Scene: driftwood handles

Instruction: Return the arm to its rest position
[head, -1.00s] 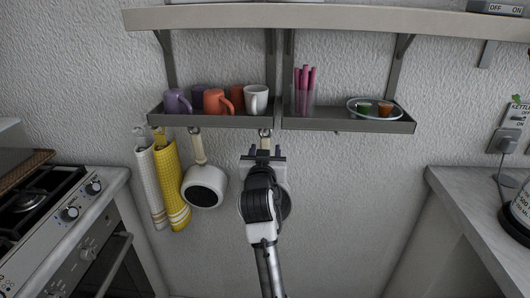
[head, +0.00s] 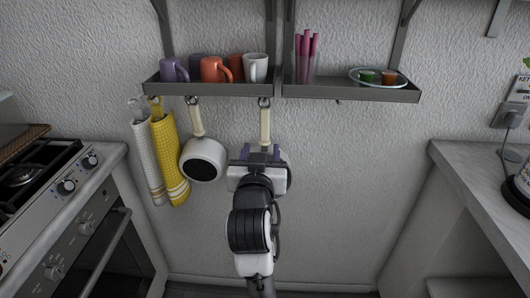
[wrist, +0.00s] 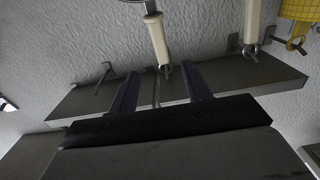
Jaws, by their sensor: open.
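My gripper (head: 262,155) is open and empty, in front of the wall below the shelf. A pan with a cream handle (head: 265,122) hangs from a hook under the shelf right behind it. Most of that pan's body is hidden by my gripper and wrist. In the wrist view my gripper (wrist: 160,88) has its two dark fingers spread wide. The cream handle (wrist: 156,38) shows beyond them, its end on a hook, with nothing held between the fingers.
A shelf (head: 215,90) holds several mugs, and its right part (head: 340,92) holds pink sticks and a plate. A white pan (head: 203,160) and a yellow towel (head: 168,155) hang to the left. A stove (head: 50,195) stands left, a counter (head: 480,190) right. The floor between is clear.

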